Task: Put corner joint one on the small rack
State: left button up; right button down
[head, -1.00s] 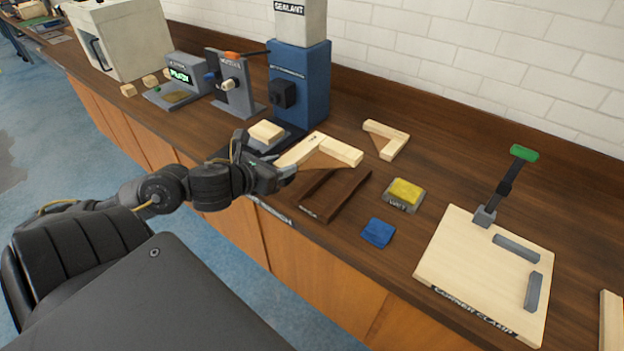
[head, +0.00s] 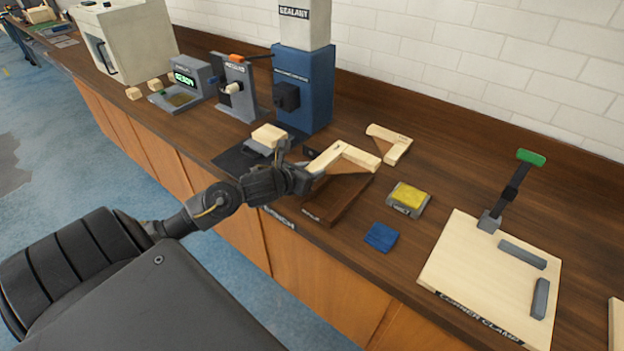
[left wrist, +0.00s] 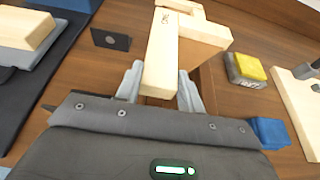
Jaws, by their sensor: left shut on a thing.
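The corner joint (head: 345,157) is an L of two pale wooden bars with a brown triangular piece in its inner corner. My left gripper (head: 309,178) is shut on one bar. In the left wrist view, that bar (left wrist: 162,60) lies between the two fingers (left wrist: 160,85); its dark mark is too small to read. The small rack (head: 350,203) is a dark brown slotted block on the counter. The joint is over the rack's back part; I cannot tell whether they touch. A second corner joint (head: 391,143) lies behind, to the right. My right gripper is not in view.
A yellow-topped block (head: 409,198) and a blue cloth (head: 380,237) lie right of the rack. The corner clamp board (head: 470,275) stands farther right. The blue sealant machine (head: 303,90) rises behind and left.

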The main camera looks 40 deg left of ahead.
pick_arm(q)
jog(key=shift+w+f+p, duration=0.15)
jog(key=shift+f+p, duration=0.15)
jog(key=shift+f, duration=0.6)
jog(key=shift+w+f+p, duration=0.1)
jog(key=shift+f+p, duration=0.15)
jog(key=shift+f, duration=0.6)
jog(key=shift+f, duration=0.1)
jog(key=o, duration=0.7)
jog(key=shift+f, duration=0.1)
jog(key=shift+c, duration=0.2)
jog(key=o, duration=0.5)
jog(key=shift+c, duration=0.2)
